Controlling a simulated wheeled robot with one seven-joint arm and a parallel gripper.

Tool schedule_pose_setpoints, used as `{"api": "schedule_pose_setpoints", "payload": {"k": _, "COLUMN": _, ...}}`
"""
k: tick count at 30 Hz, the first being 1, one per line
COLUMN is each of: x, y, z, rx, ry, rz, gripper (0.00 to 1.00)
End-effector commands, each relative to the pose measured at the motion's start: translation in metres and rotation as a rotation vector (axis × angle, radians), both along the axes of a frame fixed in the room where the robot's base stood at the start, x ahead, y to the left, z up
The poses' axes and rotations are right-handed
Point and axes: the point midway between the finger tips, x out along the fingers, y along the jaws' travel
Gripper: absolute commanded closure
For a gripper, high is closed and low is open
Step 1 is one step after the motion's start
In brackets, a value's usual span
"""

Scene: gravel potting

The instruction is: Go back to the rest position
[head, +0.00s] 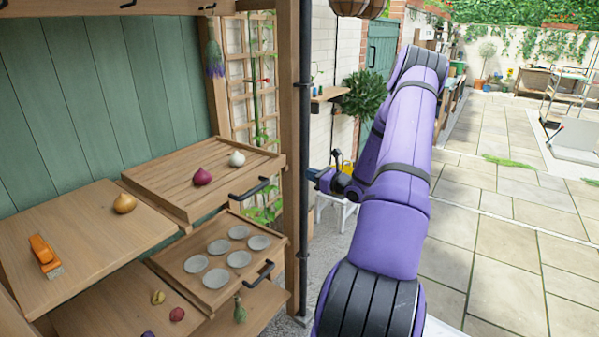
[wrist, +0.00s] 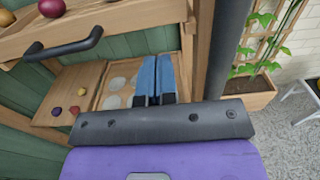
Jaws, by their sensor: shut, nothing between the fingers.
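My gripper (wrist: 156,78) shows in the wrist view as two blue fingers side by side, pressed together with nothing held. My arm is raised and bent across the middle of the head view.
A pull-out wooden tray (head: 160,186) holds a red onion (head: 202,177) and a white bulb (head: 237,159). A lower tray (head: 157,262) holds several pale discs. A dark post (head: 306,120) stands beside my gripper. Paving (head: 500,250) at right is open.

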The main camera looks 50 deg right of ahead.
Motion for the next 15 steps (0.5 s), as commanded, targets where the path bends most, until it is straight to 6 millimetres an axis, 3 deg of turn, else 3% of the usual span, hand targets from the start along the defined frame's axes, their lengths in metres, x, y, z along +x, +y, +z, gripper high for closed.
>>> {"api": "schedule_pose_setpoints", "payload": {"k": 6, "x": -0.017, "y": -0.001, "z": 0.0, "rx": 0.0, "ry": 0.0, "rz": 0.0, "gripper": 1.0}}
{"api": "schedule_pose_setpoints", "payload": {"k": 15, "x": -0.017, "y": 0.0, "z": 0.001, "rx": -0.004, "ry": 0.002, "rz": 0.007, "gripper": 1.0}}
